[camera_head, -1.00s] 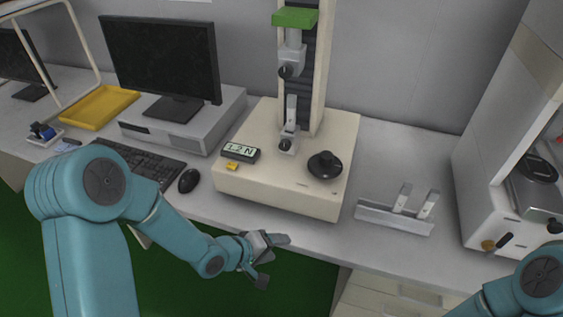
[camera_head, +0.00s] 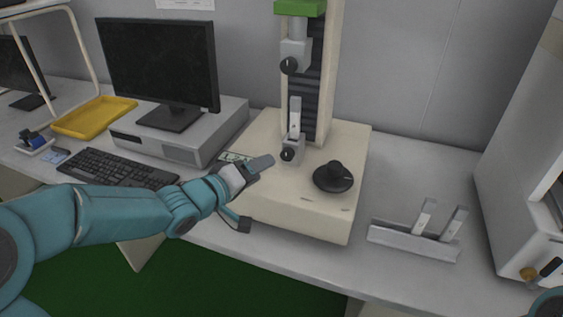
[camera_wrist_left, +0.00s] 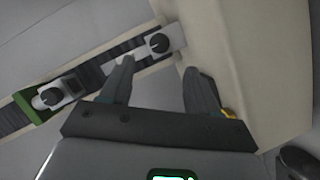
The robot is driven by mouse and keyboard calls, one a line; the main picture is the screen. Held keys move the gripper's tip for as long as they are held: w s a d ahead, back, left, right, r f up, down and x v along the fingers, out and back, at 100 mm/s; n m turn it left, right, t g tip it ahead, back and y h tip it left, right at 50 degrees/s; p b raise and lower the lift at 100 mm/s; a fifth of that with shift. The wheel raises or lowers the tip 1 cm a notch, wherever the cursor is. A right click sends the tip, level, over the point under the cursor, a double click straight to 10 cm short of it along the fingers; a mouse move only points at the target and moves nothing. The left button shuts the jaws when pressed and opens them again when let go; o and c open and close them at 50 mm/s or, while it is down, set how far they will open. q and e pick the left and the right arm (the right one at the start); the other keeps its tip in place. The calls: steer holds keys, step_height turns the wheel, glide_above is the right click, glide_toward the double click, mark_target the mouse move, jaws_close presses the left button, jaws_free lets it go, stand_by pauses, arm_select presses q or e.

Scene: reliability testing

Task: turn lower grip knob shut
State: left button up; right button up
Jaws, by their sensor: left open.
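The lower grip (camera_head: 295,147) of the testing machine has a black knob (camera_head: 287,155) on its front. A pale specimen (camera_head: 295,115) stands upright in this grip. My left gripper (camera_head: 250,194) is open and empty, left of and in front of the knob, apart from it. In the left wrist view the lower grip knob (camera_wrist_left: 159,44) shows ahead of the open fingers (camera_wrist_left: 157,70), beyond the gap between their tips. The upper grip knob (camera_head: 289,65) is higher on the column and also shows in the wrist view (camera_wrist_left: 51,96). My right gripper is out of view.
A black round dial (camera_head: 333,177) sits right of the lower grip on the machine base (camera_head: 300,216). A rack (camera_head: 412,241) with two specimens stands right. Monitor (camera_head: 160,62) and keyboard (camera_head: 115,168) are left.

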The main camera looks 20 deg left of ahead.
mark_target(286, 157)
arm_select(q)
steer(key=x, duration=0.8)
steer(key=shift+w+d+f, duration=0.15)
steer(key=shift+w+d, duration=0.05)
steer(key=shift+w, duration=0.15)
steer(key=shift+b, duration=0.3)
steer(key=c, duration=1)
